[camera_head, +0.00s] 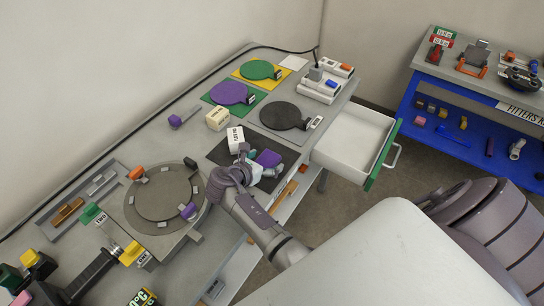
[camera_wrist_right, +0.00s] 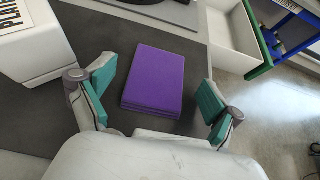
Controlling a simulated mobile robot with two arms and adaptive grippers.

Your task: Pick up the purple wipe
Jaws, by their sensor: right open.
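The purple wipe (camera_head: 268,158) lies flat on a dark mat (camera_head: 222,152) on the workbench. In the right wrist view the wipe (camera_wrist_right: 154,80) shows as a folded purple block, centred between my fingers. My right gripper (camera_head: 259,169) reaches in over the mat, right beside the wipe, and partly hides it in the head view. In the wrist view the right gripper (camera_wrist_right: 156,88) has its teal fingertips spread wide on either side of the wipe, with gaps on both sides. It holds nothing. My left gripper is not in view.
A white lettered box (camera_head: 235,139) stands just left of the wipe. A black round plate (camera_head: 284,116) lies behind the mat. An open white drawer (camera_head: 345,150) juts out to the right. A round turntable (camera_head: 160,197) sits to the left.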

